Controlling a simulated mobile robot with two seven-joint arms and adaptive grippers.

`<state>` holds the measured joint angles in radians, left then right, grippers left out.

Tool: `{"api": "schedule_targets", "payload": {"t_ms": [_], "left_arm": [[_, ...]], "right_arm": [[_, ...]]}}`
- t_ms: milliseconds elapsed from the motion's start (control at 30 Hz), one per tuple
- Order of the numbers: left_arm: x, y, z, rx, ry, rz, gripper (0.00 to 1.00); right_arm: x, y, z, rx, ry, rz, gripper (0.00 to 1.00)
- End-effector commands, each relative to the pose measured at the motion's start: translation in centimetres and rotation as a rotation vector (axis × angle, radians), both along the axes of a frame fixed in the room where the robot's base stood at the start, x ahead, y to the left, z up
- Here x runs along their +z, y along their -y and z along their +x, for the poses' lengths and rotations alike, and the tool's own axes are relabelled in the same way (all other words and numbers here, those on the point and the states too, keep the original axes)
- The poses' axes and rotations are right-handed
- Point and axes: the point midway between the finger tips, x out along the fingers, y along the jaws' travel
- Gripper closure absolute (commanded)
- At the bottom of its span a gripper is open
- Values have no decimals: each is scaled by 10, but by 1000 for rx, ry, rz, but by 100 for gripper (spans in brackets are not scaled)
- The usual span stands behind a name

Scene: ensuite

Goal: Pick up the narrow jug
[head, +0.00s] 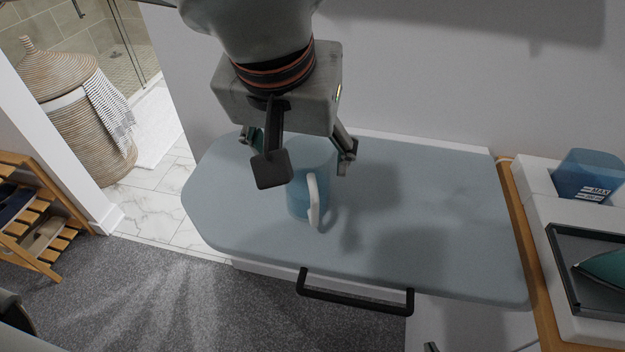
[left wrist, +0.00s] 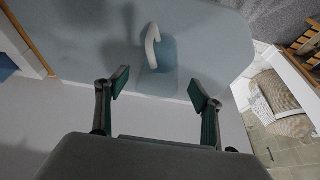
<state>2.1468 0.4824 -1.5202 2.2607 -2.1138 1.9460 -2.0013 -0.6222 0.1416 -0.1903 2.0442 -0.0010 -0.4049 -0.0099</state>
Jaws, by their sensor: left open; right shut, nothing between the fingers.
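The narrow jug (head: 298,203) is translucent blue with a white handle and stands upright on the grey-blue board. Its handle faces the front of the board. My left gripper (head: 309,166) is open and points down over the jug, its fingers hiding part of the jug's upper body. In the left wrist view the jug (left wrist: 160,80) lies in line with the gap between the open fingers (left wrist: 159,88), with its handle pointing away from the gripper. I cannot tell whether the fingers touch it. My right gripper is not in view.
The board (head: 440,220) is otherwise clear, with a black handle (head: 355,303) below its front edge. At right are a blue water tank (head: 585,175) and an iron (head: 605,268) on its stand. A wall rises behind. A wicker basket (head: 85,120) and wooden rack (head: 40,225) stand left.

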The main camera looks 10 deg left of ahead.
Motion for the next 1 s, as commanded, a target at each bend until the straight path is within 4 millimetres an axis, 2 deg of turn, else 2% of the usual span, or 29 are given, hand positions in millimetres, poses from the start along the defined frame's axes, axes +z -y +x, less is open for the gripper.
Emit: {"api": "schedule_targets", "payload": {"t_ms": [267,500,633,867,1000], "left_arm": [[-26,0,10,0,-2,-1,33],[-58,-1,23,-1,-4,-1,33],[-65,-2,27,-1,0,-1,33],[-65,-2,28,-1,2,-1,33],[-65,-1,28,-1,2,-1,67]], "right_arm": [[-2,0,-1,2,0,-1,100],[-7,0,-1,3,-3,-5,100],[-7,0,-1,4,-3,-7,100],[-6,1,1,3,0,-8,100],[-6,1,1,3,0,-8,100]]}}
